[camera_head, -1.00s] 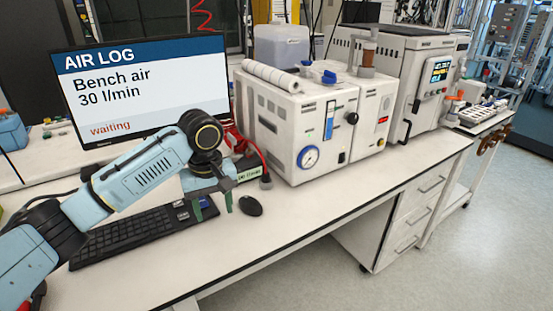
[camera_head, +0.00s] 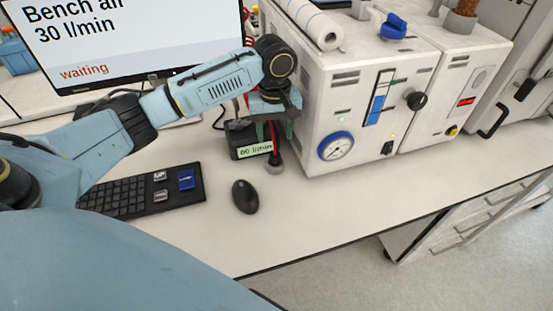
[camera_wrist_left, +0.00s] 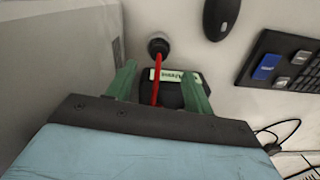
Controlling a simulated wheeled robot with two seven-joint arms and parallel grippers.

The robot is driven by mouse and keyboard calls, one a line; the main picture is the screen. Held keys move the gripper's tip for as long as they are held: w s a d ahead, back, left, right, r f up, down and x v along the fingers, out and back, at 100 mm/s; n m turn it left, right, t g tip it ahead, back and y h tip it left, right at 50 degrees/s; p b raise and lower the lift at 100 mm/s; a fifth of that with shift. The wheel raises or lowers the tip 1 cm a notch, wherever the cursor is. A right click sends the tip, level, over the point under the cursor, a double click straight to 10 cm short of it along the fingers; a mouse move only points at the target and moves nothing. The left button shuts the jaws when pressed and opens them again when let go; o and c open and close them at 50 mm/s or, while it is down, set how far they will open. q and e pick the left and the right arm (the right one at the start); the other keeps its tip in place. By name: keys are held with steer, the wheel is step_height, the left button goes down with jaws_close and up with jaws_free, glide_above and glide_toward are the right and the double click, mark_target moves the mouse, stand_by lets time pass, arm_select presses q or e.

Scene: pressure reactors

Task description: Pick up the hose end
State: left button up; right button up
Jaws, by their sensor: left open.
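The red hose (camera_head: 275,148) hangs down beside the white unit, and its dark grey end (camera_head: 275,167) rests on the bench near the unit's front corner. My left gripper (camera_head: 275,131) is open just above that end, pointing down. In the left wrist view the red hose (camera_wrist_left: 156,90) runs between the two green fingers of the left gripper (camera_wrist_left: 160,84), and the round hose end (camera_wrist_left: 158,46) lies beyond the fingertips. I cannot tell whether the fingers touch the hose. My right gripper is not in view.
The white unit (camera_head: 345,90) with a dial stands close right of the gripper. A black box with a green label (camera_head: 246,143) sits just left of the hose. A mouse (camera_head: 245,197), keyboard (camera_head: 130,197) and monitor (camera_head: 130,45) are nearby. The bench front is clear.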

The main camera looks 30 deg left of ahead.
mark_target(275, 154)
arm_select(q)
steer(key=shift+f, duration=0.85)
steer(key=shift+w+f, duration=0.1)
steer(key=shift+f, duration=0.8)
step_height(275, 154, down, 4)
steer(key=shift+a+r+b, duration=0.1)
steer(key=shift+r+b, duration=0.05)
steer(key=shift+b, duration=0.35)
steer(key=shift+f, duration=0.35)
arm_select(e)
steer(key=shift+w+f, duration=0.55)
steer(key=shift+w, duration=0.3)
arm_select(q)
jaws_close()
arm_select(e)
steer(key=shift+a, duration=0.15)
arm_select(q)
steer(key=shift+r, duration=0.1)
